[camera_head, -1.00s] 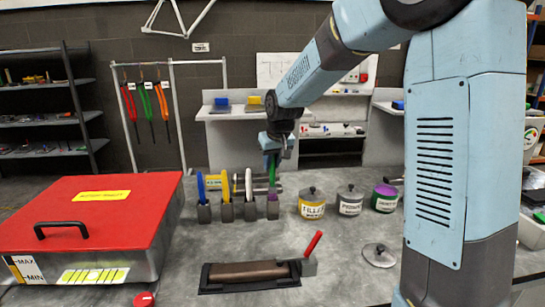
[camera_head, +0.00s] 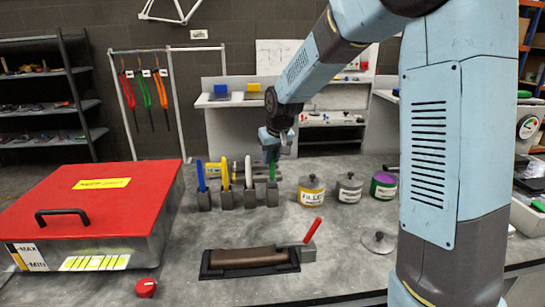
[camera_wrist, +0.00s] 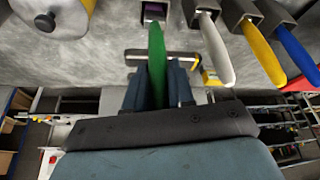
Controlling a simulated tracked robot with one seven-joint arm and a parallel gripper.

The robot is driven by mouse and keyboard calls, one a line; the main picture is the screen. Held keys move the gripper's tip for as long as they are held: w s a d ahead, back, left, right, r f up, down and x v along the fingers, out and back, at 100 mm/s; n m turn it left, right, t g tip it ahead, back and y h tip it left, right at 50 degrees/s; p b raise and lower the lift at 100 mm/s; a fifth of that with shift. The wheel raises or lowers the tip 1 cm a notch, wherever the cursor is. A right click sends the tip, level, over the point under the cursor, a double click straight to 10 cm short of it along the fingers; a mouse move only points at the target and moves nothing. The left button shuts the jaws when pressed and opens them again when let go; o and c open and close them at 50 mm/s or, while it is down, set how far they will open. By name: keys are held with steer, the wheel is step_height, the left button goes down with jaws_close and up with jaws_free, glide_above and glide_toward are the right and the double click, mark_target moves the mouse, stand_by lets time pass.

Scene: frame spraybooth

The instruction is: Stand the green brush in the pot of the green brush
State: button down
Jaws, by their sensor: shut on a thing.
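My gripper (camera_head: 272,148) is shut on the green brush (camera_head: 272,168) and holds it upright over the rightmost of the grey square pots (camera_head: 272,196). In the wrist view the green brush (camera_wrist: 156,58) rises between my fingers (camera_wrist: 158,90), and its far end lines up with the dark pot (camera_wrist: 153,12), where a purple patch shows. The brush's lower end seems to be at or inside the pot's mouth; how deep it reaches is hidden.
Left of this pot stand pots with a white brush (camera_head: 248,172), a yellow brush (camera_head: 225,174) and a blue brush (camera_head: 200,176). A yellow-labelled can (camera_head: 311,191) stands close on the right. A red-lidded box (camera_head: 100,200) is at left. A tray (camera_head: 248,262) lies in front.

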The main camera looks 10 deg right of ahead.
steer(key=shift+f, duration=1)
stand_by(0.3)
steer(key=c, duration=0.9)
jaws_free()
steer(key=v, duration=1.3)
steer(key=shift+s+r, duration=0.2)
steer(key=shift+r, duration=0.15)
steer(key=shift+d, duration=0.1)
